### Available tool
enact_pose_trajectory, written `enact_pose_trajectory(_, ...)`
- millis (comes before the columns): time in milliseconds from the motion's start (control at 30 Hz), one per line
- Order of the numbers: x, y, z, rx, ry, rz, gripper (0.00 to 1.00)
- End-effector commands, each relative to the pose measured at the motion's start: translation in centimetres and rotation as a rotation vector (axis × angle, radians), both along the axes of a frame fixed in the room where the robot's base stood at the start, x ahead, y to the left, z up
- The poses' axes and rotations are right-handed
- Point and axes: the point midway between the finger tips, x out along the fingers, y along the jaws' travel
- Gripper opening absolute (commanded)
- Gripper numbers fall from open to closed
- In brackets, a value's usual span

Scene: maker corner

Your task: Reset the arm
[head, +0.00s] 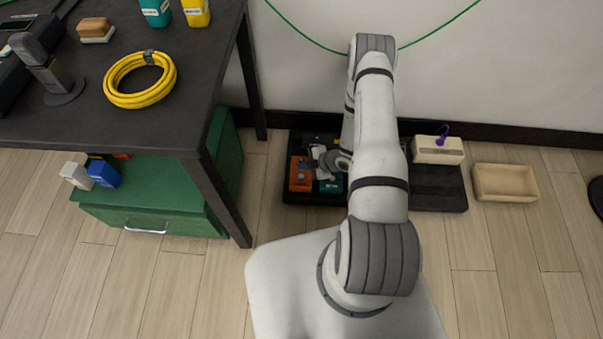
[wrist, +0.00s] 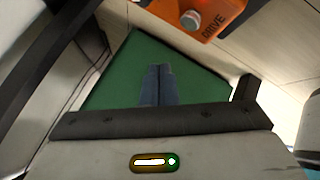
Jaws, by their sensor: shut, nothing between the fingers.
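My arm (head: 378,140) reaches from my base toward the wall and folds down over a low black platform (head: 437,188) on the floor. My gripper (head: 319,163) is low at the left part of the platform, beside an orange box (head: 300,175). In the wrist view, my gripper's two blue-grey fingers (wrist: 160,70) lie together, shut and empty, against a green surface (wrist: 118,82) behind them. The orange box, with a round grey knob and the word DRIVE, shows at the top of the wrist view (wrist: 218,12). My arm hides part of the platform.
A black table (head: 140,120) stands left, with a coiled yellow hose (head: 116,88) on it and a green drawer cabinet (head: 160,200) beneath. A cream box (head: 437,157) sits at the platform's right. A shallow wooden tray (head: 505,194) lies beyond it.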

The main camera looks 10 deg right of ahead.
Motion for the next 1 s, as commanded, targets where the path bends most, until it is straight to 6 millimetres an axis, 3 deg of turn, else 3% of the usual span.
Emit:
enact_pose_trajectory(67, 0.0, 0.0, 0.7, 0.0, 0.0, 0.0, 0.0)
enact_pose_trajectory(667, 0.3, -0.2, 1.2, -0.007, 0.001, -0.005, 0.0)
enact_pose_trajectory(767, 1.6, -0.9, 3.6, -0.039, 0.01, -0.033, 0.0)
enact_pose_trajectory(833, 3.0, -1.8, 6.5, -0.078, 0.025, -0.073, 0.0)
enact_pose_trajectory(1000, 6.4, -4.4, 16.2, -0.188, 0.075, -0.227, 0.0)
